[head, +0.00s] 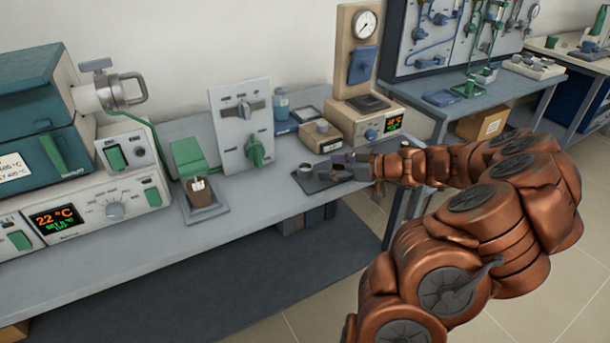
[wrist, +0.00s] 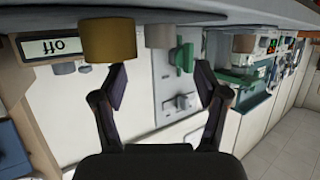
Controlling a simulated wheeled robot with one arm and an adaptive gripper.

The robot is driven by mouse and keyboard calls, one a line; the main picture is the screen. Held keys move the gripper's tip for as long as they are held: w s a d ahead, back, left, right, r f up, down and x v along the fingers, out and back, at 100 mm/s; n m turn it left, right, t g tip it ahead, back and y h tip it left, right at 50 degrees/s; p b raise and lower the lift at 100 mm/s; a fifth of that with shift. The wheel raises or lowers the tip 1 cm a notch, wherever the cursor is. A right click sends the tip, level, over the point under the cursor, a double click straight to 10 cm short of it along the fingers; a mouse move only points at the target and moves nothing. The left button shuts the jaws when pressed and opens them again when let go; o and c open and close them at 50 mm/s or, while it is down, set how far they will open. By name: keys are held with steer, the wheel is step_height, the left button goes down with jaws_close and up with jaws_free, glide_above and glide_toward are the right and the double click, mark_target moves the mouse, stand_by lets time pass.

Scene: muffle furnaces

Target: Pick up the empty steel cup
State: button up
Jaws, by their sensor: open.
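A small grey steel cup (head: 305,171) stands upright on a dark mat (head: 312,185) at the bench's right end. I cannot see whether it is empty. In the upside-down wrist view, a grey cup (wrist: 159,36) shows ahead, roughly in line with the gap between my fingers. A brass-coloured cup (wrist: 110,42) looks nearer, its edge beside the left finger; in the head view I cannot make it out clearly. My gripper (head: 340,166) is low over the mat, right of the steel cup. In the wrist view my gripper (wrist: 161,84) is open, with nothing between its fingers.
A switch panel (head: 241,130) stands behind and left of the mat. A small tan box (head: 320,136) and a gauge stand (head: 357,50) are close behind my gripper. A brown container (head: 199,191) sits on a plate further left. Bare bench lies in front.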

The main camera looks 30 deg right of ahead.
mark_target(299, 167)
steer(key=p+x, duration=0.1)
steer(key=x, duration=0.6)
steer(key=shift+w+a+r, duration=0.1)
steer(key=shift+w, duration=0.05)
steer(key=c, duration=1.3)
steer(key=shift+o, duration=0.2)
